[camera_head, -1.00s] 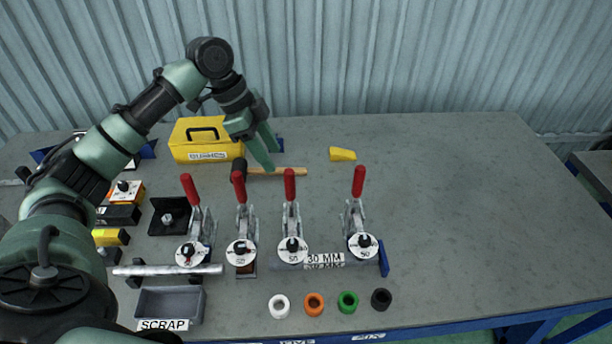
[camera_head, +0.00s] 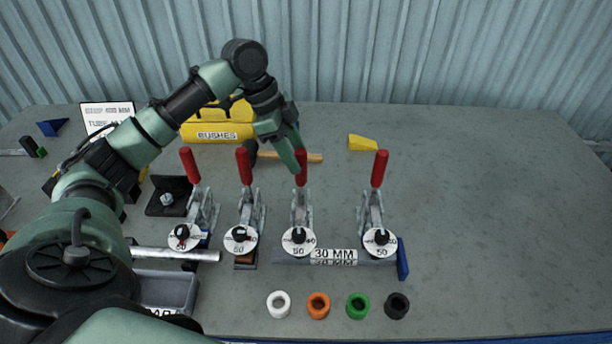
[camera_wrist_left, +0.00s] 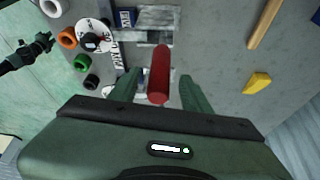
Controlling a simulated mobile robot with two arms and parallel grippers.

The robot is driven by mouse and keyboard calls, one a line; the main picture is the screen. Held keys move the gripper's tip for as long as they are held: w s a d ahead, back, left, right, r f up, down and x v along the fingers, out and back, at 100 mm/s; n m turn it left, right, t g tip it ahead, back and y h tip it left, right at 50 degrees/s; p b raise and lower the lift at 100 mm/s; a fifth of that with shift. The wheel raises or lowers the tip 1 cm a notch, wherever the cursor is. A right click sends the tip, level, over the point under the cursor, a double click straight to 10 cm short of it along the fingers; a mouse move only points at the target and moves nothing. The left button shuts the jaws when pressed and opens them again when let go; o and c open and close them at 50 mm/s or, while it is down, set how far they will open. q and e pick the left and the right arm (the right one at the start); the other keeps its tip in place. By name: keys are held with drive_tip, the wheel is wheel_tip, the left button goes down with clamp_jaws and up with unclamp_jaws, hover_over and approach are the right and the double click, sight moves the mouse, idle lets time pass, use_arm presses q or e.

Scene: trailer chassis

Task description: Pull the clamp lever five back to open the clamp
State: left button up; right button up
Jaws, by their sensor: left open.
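Several toggle clamps with red levers stand in a row in the head view. Clamp lever five (camera_head: 301,170) is the third from the left and stands upright. It shows as a red handle in the left wrist view (camera_wrist_left: 160,75), with a "FIVE" plate (camera_wrist_left: 125,18) by its clamp. My left gripper (camera_head: 299,158) is open at the top of this lever. In the left wrist view the red handle lies between the two open fingers (camera_wrist_left: 158,88); contact cannot be told. The fingertips partly cover the lever in the head view.
Red levers stand left (camera_head: 244,167) and right (camera_head: 379,169) of lever five. A hammer (camera_head: 290,156) and a yellow wedge (camera_head: 363,143) lie behind. A yellow box (camera_head: 217,132) is at the back left. Several bushes (camera_head: 318,305) line the front. The table's right side is clear.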

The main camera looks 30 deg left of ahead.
sight(306, 173)
use_arm(q)
drive_tip(key=p+x, duration=0.1)
drive_tip(key=x, duration=0.5)
drive_tip(key=shift+d+f, duration=0.2)
clamp_jaws()
idle(1.2)
